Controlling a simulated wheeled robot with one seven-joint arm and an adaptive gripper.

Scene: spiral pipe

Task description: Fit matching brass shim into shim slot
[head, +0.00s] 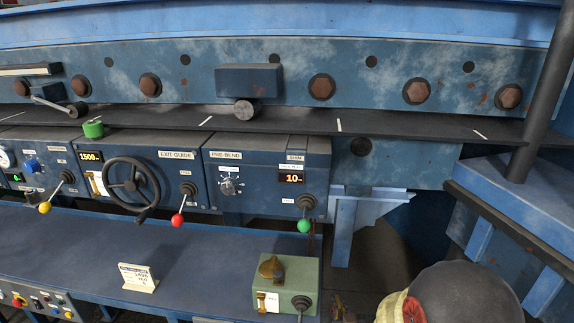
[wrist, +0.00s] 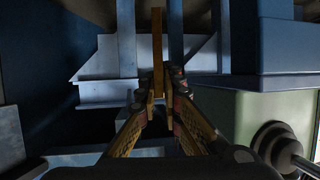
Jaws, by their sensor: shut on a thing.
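A thin brass strip, the shim (wrist: 158,48), stands upright between the fingertips of my gripper (wrist: 160,98) in the wrist view. My gripper is shut on its lower end. In the head view a small panel marked SHIM (head: 295,158) sits at the right end of the PRE-BEND box (head: 240,155), above a display reading 10. The slot opening itself is too small to make out. The shim is well apart from that panel and cannot be made out in the head view.
A green box (head: 287,274) with a black knob stands on the blue bench (head: 205,255); its side (wrist: 250,118) is close right of my gripper. A green-knobbed lever (head: 304,225) hangs below the display. A white card (head: 138,278) stands on the bench. A blue bracket (wrist: 118,72) is ahead.

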